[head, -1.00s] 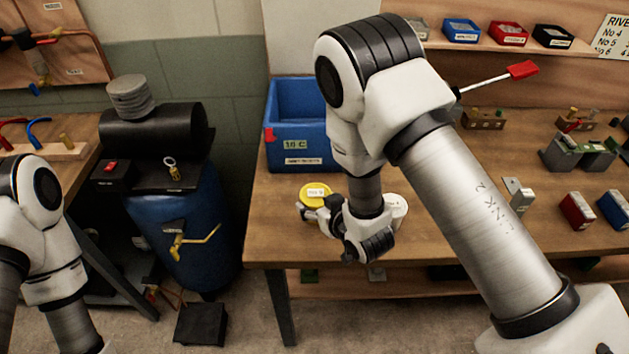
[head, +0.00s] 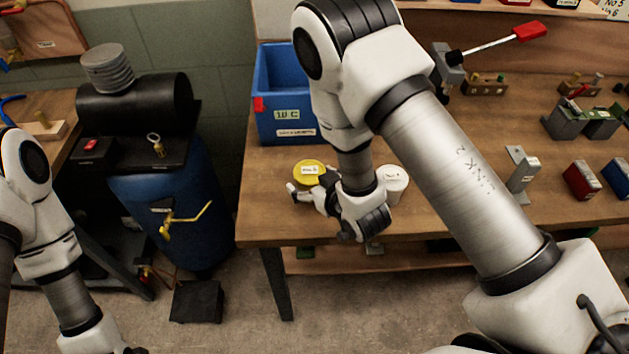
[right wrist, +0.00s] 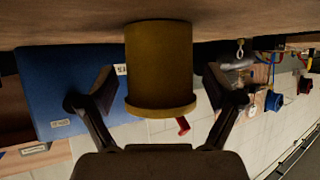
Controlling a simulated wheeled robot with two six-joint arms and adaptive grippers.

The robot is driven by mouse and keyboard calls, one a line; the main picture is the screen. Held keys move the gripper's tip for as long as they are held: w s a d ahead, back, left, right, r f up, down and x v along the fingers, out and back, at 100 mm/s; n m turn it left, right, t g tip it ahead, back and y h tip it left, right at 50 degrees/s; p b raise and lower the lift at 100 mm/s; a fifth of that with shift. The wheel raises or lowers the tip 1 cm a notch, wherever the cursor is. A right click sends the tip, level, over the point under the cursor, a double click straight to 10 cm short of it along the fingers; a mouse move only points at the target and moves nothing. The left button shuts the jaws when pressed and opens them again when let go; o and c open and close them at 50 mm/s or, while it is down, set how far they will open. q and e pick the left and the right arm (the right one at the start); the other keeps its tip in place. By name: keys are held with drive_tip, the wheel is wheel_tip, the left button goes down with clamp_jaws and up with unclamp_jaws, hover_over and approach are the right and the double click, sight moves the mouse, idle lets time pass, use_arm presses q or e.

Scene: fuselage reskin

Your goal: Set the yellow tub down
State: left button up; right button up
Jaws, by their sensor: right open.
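The yellow tub (head: 310,172) stands on the wooden bench in front of the blue bin, with a white label on its lid. In the right wrist view the tub (right wrist: 160,65) appears upside down, its base against the bench top. My right gripper (head: 312,190) is at the tub, near the bench's front edge. In the right wrist view its two fingers (right wrist: 160,98) are open, one on each side of the tub, with gaps visible on both sides. My left arm shows at the lower left of the head view, but its gripper is out of frame.
The blue bin (head: 283,128) stands just behind the tub. A grey bracket (head: 522,170) and a red box (head: 582,181) sit farther right on the bench (head: 450,180). A blue tank (head: 185,215) stands on the floor left of the bench.

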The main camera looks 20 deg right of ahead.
drive_tip(key=v, duration=0.6)
drive_tip(key=shift+s+d+r+b, duration=0.1)
drive_tip(key=shift+s+r+b, duration=0.1)
drive_tip(key=shift+s+b, duration=0.15)
drive_tip(key=shift+p+v, duration=2.65)
drive_tip(key=shift+p, duration=1.75)
